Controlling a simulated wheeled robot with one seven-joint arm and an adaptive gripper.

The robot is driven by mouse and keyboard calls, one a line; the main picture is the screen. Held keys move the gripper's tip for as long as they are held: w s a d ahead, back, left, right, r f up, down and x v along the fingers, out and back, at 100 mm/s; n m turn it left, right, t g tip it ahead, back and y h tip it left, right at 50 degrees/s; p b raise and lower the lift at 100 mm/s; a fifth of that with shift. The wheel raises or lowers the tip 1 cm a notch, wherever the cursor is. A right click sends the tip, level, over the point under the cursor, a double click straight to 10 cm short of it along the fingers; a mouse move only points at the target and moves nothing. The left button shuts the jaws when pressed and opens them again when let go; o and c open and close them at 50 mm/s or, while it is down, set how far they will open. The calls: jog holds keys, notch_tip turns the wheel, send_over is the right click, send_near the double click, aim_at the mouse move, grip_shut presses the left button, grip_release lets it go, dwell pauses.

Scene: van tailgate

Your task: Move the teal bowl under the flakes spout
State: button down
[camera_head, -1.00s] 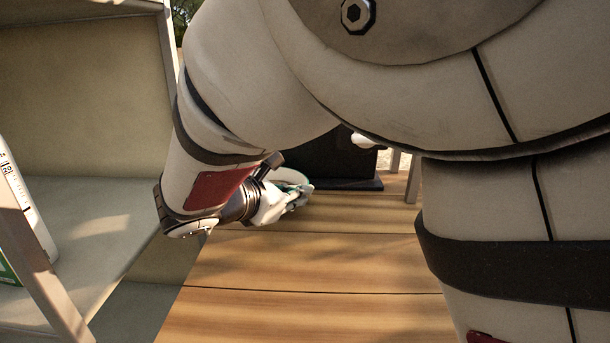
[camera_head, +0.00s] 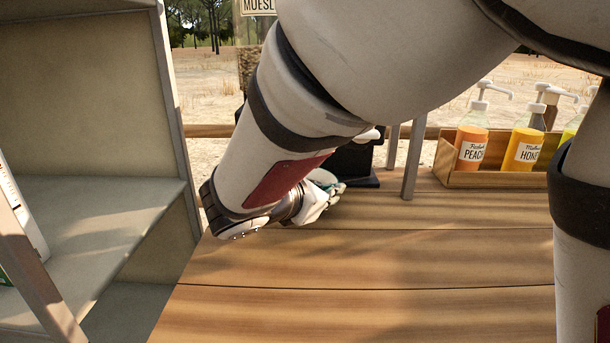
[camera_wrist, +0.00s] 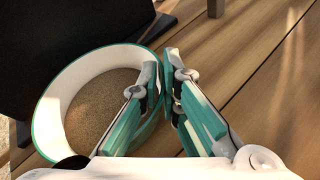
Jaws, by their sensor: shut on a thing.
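The teal bowl (camera_wrist: 103,96) is at the left in the wrist view, white inside, with a brown grainy surface at its bottom; I cannot tell if that is food. My gripper (camera_wrist: 163,68) is shut on the bowl's right rim, its teal-padded fingers pointing towards a black stand. In the head view my gripper (camera_head: 328,193) is beside the stand and hides most of the bowl. A dispenser labelled "MUESL…" (camera_head: 258,7) stands behind my arm, partly hidden. No flakes label can be read, and my arm covers much of that area.
The black stand (camera_head: 352,164) is close to the bowl. Grey posts (camera_head: 411,160) stand right of it. A wooden tray (camera_head: 453,182) of pump bottles, peach (camera_head: 471,148) and honey (camera_head: 523,150), is at the right. A grey shelf (camera_head: 90,235) borders the left. The wooden counter (camera_head: 370,262) is clear in front.

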jog(key=shift+s+d+b, duration=0.2)
jog(key=shift+d+b, duration=0.1)
jog(key=shift+d, duration=1.35)
jog(key=shift+s+d+b, duration=0.15)
jog(key=shift+d+b, duration=0.1)
jog(key=shift+d, duration=1.4)
jog(key=shift+s+d+b, duration=0.2)
jog(key=shift+d+b, duration=0.1)
jog(key=shift+d, duration=1.35)
jog(key=c, duration=1.7)
grip_release()
